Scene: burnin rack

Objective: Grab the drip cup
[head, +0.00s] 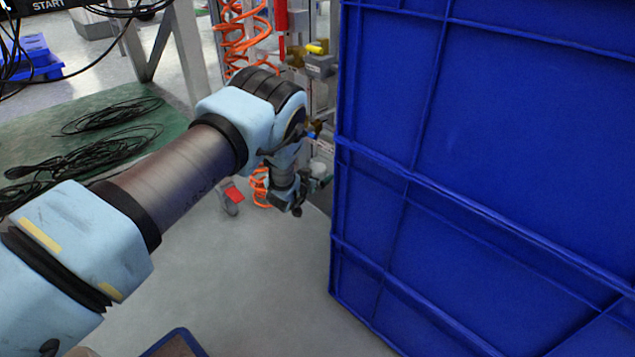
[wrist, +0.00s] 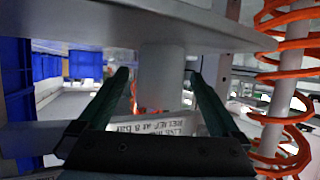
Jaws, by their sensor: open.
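A pale grey, round cup-like body, which I take to be the drip cup (wrist: 162,75), shows in the middle of the wrist view. It sits between the two dark fingers of my gripper (wrist: 160,82), with a gap visible on each side. My gripper is open around it, and I see no clear contact. The wrist view appears upside down, as a label's printing is inverted. In the head view my gripper (head: 316,183) is low by the rack, left of a blue wall, and the small pale cup (head: 319,169) shows beside it, partly hidden.
A large blue crate wall (head: 480,150) fills the right of the head view, close to my gripper. Orange coiled hose (wrist: 290,90) hangs beside it in the wrist view. A white label (wrist: 155,125) lies beyond the fingers. Black cables (head: 90,140) lie on green flooring.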

